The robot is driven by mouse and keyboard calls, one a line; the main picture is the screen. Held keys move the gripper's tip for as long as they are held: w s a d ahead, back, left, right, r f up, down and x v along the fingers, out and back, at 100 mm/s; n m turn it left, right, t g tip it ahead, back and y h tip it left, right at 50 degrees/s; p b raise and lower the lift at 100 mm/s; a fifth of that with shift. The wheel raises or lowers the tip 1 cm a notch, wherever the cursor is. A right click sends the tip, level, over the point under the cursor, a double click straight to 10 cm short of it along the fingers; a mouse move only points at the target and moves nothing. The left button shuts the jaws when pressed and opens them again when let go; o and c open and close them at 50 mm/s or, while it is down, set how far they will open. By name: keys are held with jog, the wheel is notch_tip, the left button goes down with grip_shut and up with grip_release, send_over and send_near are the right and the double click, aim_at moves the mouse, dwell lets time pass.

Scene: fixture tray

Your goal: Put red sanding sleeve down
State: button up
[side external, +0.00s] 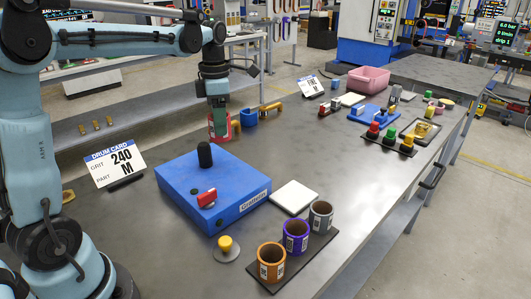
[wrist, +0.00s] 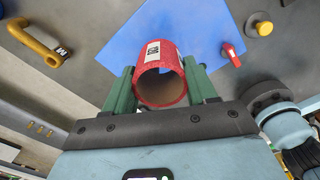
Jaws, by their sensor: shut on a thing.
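My gripper (side external: 218,108) points down near the table's back edge, behind the blue box. It is shut on the red sanding sleeve (side external: 220,136), a hollow cylinder. In the wrist view the red sleeve (wrist: 180,53) sits between the green fingers of my gripper (wrist: 162,82), its open brown end facing the camera and a white label on its side. I cannot tell how high it is above the table. The blue box (side external: 222,178) has an upright black spindle (side external: 205,155) and a red switch (side external: 207,198). A drum card (side external: 116,164) reads 240 M.
A dark tray (side external: 318,247) holds orange (side external: 271,262), purple (side external: 296,236) and grey (side external: 321,216) sleeves. A white pad (side external: 293,197) lies beside the box. A yellow button (side external: 225,244) stands in front.

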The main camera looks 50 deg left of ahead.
jog(key=w+d+f+m, duration=0.15)
jog(key=d+m, duration=0.25)
jog(key=d, duration=0.9)
jog(key=w+d+f+m, duration=0.1)
jog(key=d+f+m, duration=0.15)
jog(key=d, duration=1.05)
jog(key=shift+m, duration=0.45)
jog(key=w+a+f, duration=0.2)
jog(key=a, duration=0.1)
jog(key=w+a+f, duration=0.2)
jog(key=a, duration=0.1)
jog(key=w+a+f, duration=0.2)
jog(key=w+a, duration=0.1)
jog(key=shift+a, duration=0.1)
jog(key=shift+f, duration=1.95)
jog(key=shift+f, duration=0.15)
jog(key=o, duration=1.1)
